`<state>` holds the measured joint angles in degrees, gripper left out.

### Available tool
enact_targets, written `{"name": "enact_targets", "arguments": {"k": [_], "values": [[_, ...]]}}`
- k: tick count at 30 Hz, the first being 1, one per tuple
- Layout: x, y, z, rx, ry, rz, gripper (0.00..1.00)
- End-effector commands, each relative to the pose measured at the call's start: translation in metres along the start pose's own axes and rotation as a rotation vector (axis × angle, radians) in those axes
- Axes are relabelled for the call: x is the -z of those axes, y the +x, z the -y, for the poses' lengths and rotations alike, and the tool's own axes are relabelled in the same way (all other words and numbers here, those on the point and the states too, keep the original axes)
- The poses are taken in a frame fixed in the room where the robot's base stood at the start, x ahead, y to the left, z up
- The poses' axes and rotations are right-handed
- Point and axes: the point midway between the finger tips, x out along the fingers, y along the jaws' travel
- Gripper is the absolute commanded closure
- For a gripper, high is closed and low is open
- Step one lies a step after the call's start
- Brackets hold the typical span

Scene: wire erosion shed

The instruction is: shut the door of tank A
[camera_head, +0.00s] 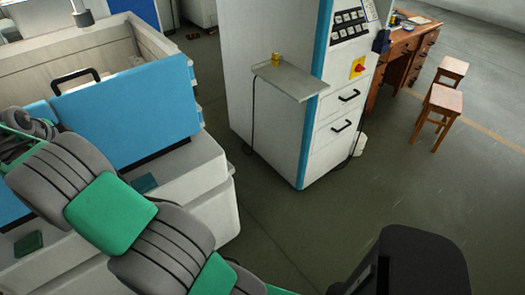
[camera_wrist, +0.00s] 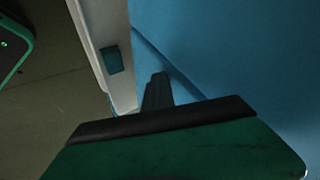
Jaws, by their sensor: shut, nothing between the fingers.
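A blue panel (camera_head: 130,108), which looks like the tank door, stands upright at the front of a pale open-topped tank (camera_head: 85,45) at the left of the head view. A black handle (camera_head: 76,80) shows at its upper left. I cannot read a label for tank A or tell how far the door stands open. In the wrist view the blue surface (camera_wrist: 245,55) fills the right side. My gripper (camera_wrist: 157,88) is shut and empty, its dark fingertips in front of the blue surface; I cannot tell whether they touch. In the head view my arm's end is not clear.
The tank's white base (camera_head: 190,170) carries a teal pad (camera_head: 145,183), which also shows in the wrist view (camera_wrist: 113,60). A white control cabinet (camera_head: 265,110) with a shelf (camera_head: 290,82) stands to the right. Stools (camera_head: 443,103) and a desk (camera_head: 395,60) stand farther off. Floor between is clear.

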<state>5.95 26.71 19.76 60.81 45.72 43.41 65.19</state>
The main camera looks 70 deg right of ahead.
Motion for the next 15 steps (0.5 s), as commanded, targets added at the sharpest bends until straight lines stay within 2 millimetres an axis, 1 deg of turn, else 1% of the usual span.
{"name": "enact_targets", "arguments": {"k": [1, 7, 11, 14, 15], "values": [[0.003, -0.003, 0.010, 0.029, 0.002, -0.001, 1.00], [0.003, -0.005, 0.007, 0.031, 0.004, -0.001, 1.00], [-0.004, -0.011, -0.008, 0.028, 0.005, 0.000, 1.00], [-0.010, -0.021, -0.028, 0.019, 0.004, 0.002, 1.00], [-0.010, -0.039, -0.023, 0.023, 0.003, 0.003, 1.00]]}}
